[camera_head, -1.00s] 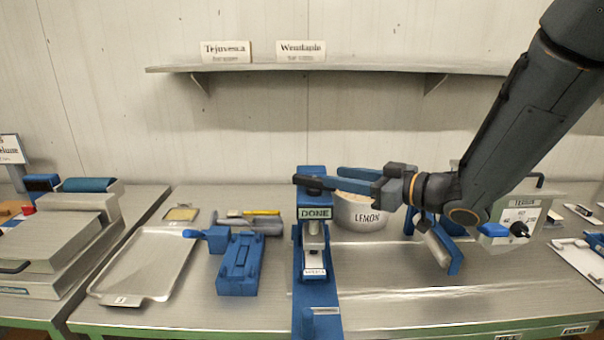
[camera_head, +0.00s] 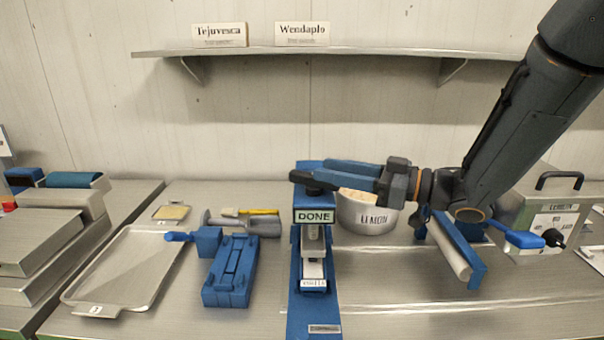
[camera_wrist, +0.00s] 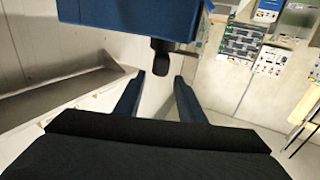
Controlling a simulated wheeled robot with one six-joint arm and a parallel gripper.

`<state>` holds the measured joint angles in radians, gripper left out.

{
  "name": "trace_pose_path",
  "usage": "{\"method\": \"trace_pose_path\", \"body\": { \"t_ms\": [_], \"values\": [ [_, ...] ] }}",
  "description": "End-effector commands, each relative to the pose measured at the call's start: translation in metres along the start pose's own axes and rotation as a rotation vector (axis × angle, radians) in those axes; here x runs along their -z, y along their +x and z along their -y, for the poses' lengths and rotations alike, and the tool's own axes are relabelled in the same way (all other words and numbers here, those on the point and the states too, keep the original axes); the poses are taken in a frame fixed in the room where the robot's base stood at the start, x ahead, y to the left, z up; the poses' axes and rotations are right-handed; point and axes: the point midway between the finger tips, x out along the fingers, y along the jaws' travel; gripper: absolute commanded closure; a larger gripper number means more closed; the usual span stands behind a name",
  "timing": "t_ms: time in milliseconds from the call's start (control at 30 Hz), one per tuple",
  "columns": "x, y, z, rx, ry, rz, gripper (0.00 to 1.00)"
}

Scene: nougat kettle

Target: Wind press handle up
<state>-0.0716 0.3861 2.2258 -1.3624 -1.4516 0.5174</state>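A dark handle part shows at the top of the press, partly hidden by my gripper (camera_head: 318,172). My gripper reaches in from the right at the level of the press top. In the wrist view my two blue fingers (camera_wrist: 158,82) are apart with nothing between them. The dark knob (camera_wrist: 160,58) lies just beyond the fingertips, beside the blue press head (camera_wrist: 130,18). I cannot tell if a finger touches it.
A blue clamp-like device (camera_head: 231,275) and a metal tray (camera_head: 120,270) are to the left. A roller (camera_head: 452,248) and a steel box (camera_head: 545,200) are to the right. A shelf (camera_head: 330,52) runs above.

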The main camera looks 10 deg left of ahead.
Motion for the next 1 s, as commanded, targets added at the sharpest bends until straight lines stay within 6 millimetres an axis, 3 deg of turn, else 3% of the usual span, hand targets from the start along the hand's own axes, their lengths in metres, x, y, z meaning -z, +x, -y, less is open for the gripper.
{"method": "trace_pose_path", "body": {
  "t_ms": [667,1000],
  "values": [
    [-0.022,0.004,-0.006,-0.001,0.000,0.001,0.64],
    [-0.021,0.051,-0.005,0.001,0.001,0.002,0.64]
  ]
}}
